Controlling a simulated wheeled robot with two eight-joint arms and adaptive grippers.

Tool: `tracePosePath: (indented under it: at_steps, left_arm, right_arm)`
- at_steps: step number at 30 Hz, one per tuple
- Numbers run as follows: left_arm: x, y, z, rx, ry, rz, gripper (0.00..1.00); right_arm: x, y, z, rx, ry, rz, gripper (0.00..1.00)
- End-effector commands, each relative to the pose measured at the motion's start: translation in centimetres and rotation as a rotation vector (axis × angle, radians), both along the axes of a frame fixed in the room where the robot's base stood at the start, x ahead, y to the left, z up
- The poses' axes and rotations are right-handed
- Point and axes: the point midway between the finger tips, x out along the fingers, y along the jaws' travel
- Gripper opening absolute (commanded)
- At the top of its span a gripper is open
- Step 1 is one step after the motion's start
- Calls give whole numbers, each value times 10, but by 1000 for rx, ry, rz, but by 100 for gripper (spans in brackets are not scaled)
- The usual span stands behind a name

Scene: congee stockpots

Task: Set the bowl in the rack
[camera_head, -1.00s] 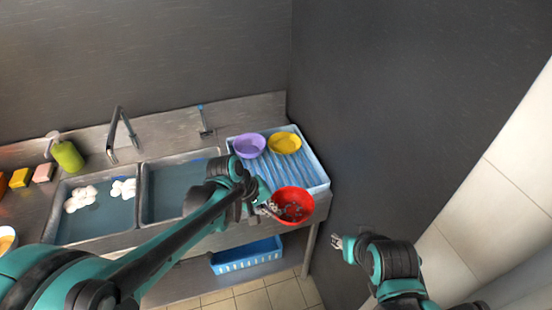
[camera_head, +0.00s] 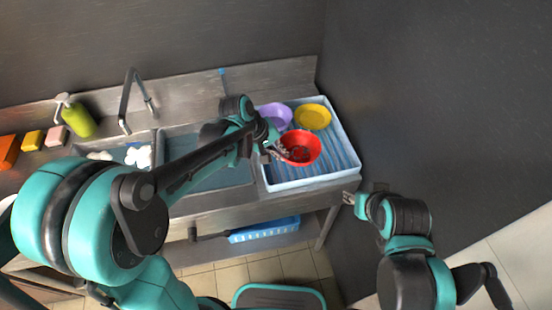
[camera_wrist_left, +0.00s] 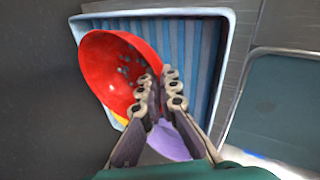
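The red bowl (camera_head: 300,148) is over the front half of the blue-and-white slatted rack (camera_head: 348,170), tilted. In the left wrist view the red bowl (camera_wrist_left: 112,72) shows its speckled inside, with the rack (camera_wrist_left: 215,60) behind it. My left gripper (camera_head: 277,153) is at the bowl's left side; its fingers (camera_wrist_left: 160,92) are closed about the rim. Whether the bowl touches the slats is not clear. My right gripper (camera_head: 348,197) is low at the right, away from the rack; its fingers are too small to judge.
A purple bowl (camera_head: 276,115) and a yellow bowl (camera_head: 313,117) are in the rack's rear part. Two sink basins lie left of the rack, with a faucet (camera_head: 127,100) behind. A dark wall stands close on the right. A blue basket (camera_head: 265,231) is on the lower shelf.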

Motion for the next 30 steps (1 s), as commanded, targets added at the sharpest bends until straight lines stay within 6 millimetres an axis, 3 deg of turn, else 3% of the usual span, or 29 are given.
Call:
tracePosePath:
  at_steps: [6,11,17,29,30]
  left_arm:
    - [17,22,-17,-2,1,0,0]
    - [19,24,-28,-1,0,-1,0]
    - [18,23,-57,-1,0,-1,0]
    - [18,23,-62,-1,0,-1,0]
    - [18,23,-61,0,0,-1,12]
  right_arm:
    - [0,0,-8,0,0,0,40]
    - [0,0,-12,0,0,0,40]
    - [0,0,-24,0,0,0,40]
    - [0,0,-27,0,0,0,40]
    - [0,0,-25,0,0,0,40]
